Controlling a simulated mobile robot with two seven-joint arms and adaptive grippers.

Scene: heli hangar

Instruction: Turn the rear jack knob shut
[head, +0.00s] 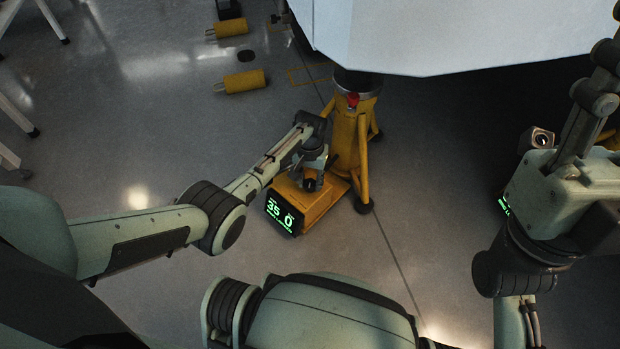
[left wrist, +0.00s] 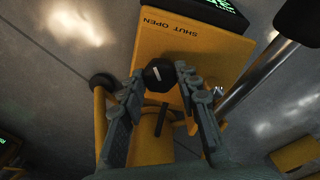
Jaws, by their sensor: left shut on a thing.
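The rear jack is a yellow stand (head: 345,140) with a yellow box (head: 322,208) at its foot and a green-lit display reading 35 and 0. The jack knob (left wrist: 158,75) is black with a short white line, beside the lettering SHUT OPEN on the box top in the left wrist view. My left gripper (head: 311,180) points down over the box. In the left wrist view its fingers (left wrist: 160,82) are shut on the knob, one on each side. My right arm (head: 560,190) stands at the right edge; its fingers are not clear.
A pale hull (head: 450,35) overhangs the jack. A red part (head: 352,99) sits on the stand's upper front, and splayed legs reach the floor. Yellow cylinders (head: 240,81) lie on the floor at upper left. Another green display (head: 503,205) shows behind my right arm.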

